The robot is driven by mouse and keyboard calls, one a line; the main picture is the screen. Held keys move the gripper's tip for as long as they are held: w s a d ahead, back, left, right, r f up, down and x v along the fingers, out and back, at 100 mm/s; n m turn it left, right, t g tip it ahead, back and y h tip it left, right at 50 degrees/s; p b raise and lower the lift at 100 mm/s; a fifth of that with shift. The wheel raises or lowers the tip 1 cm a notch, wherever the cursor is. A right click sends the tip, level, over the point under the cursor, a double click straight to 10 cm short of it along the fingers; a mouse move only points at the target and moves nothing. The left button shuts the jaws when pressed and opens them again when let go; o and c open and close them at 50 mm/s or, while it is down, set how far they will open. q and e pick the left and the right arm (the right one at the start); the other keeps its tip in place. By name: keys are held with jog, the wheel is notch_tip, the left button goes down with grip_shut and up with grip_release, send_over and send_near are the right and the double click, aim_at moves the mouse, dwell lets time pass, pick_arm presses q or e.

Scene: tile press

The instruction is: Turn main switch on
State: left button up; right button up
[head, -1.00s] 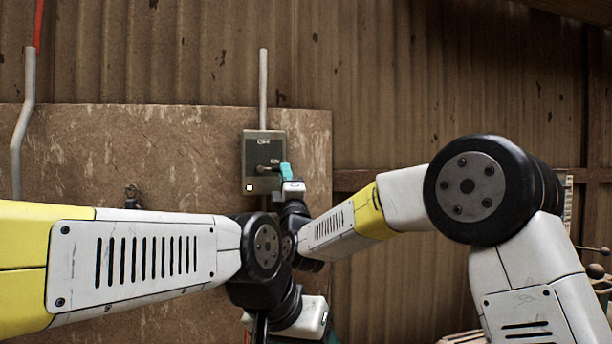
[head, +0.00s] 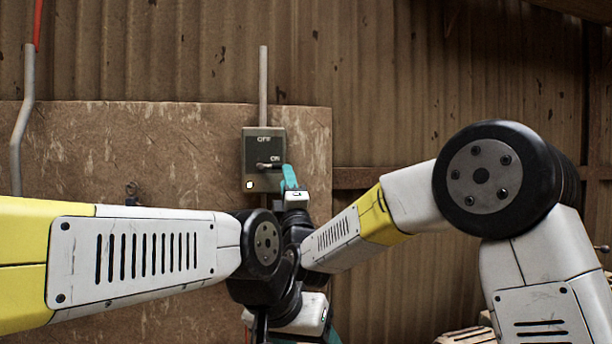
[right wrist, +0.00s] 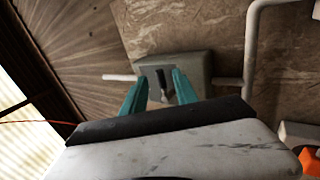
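The main switch is a grey-green box (head: 264,150) on the board, marked OFF at the top and ON lower right. Its dark lever (head: 268,166) sticks out just below the ON mark. A small light (head: 249,184) at the box's lower left glows. My right gripper (head: 287,172) is at the box's lower right corner. In the right wrist view its teal fingers (right wrist: 159,84) are apart, with the lever (right wrist: 164,84) showing between them; contact cannot be told. Of my left gripper, only a teal bit (head: 331,337) shows at the bottom edge.
The brown board (head: 180,150) backs the switch on a corrugated wall. A grey conduit (head: 263,85) rises from the box, and another pipe (head: 18,140) runs at far left. A hook-like item (head: 131,190) hangs on the board. My two forearms cross below the switch.

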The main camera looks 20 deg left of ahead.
jog(key=v, duration=0.4)
dwell(0.3)
jog(key=d+f+m+g+h, duration=0.3)
jog(key=d+m+g, duration=0.15)
jog(key=d, duration=0.65)
jog(key=d+f+m+g+h, duration=0.35)
jog(key=d+m, duration=0.25)
jog(key=d, duration=0.5)
jog(key=s+d+f+m+g+h, duration=0.2)
jog(key=s+d+f+m, duration=0.4)
jog(key=s+d, duration=0.3)
jog(key=s+d+f+m+g+h, duration=0.2)
jog(key=s+d+f+m+g, duration=0.3)
jog(key=s, duration=0.9)
jog(key=d+f+m, duration=0.2)
jog(key=d+f, duration=0.2)
jog(key=d, duration=0.1)
